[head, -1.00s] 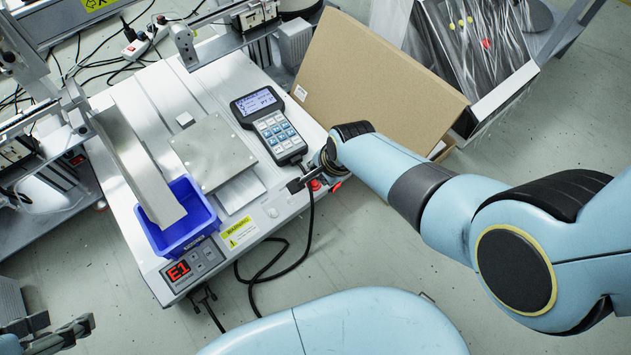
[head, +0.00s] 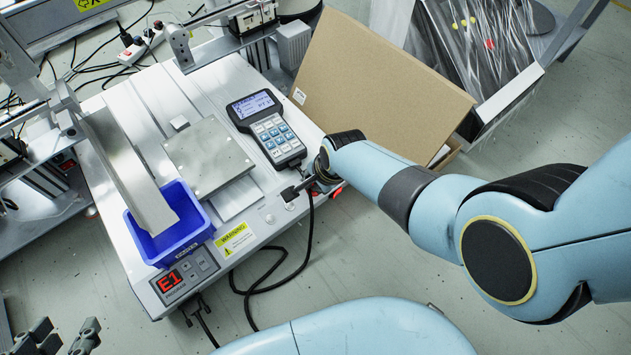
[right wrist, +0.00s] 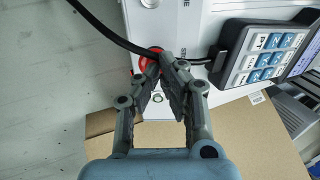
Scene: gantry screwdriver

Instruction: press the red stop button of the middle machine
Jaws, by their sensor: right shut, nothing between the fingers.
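The middle machine (head: 140,85) is a white bench unit with a red E1 display. Its red stop button (right wrist: 150,60) sits near the edge of the panel in the right wrist view, partly hidden by my fingers. In the head view a bit of red (head: 315,193) shows beside my right gripper. My right gripper (right wrist: 167,58) is shut and empty, its tips over the button's edge; I cannot tell whether they touch it. The gripper also shows in the head view (head: 291,193). My left gripper (head: 66,327) is open and empty at the lower left, away from the machine.
A handheld keypad (head: 265,128) lies on the machine, and its black cable (right wrist: 105,28) runs close to the red button. A cardboard box (head: 385,85) stands to the right. A blue bin (head: 165,248) is at the front left. Another machine stands farther left.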

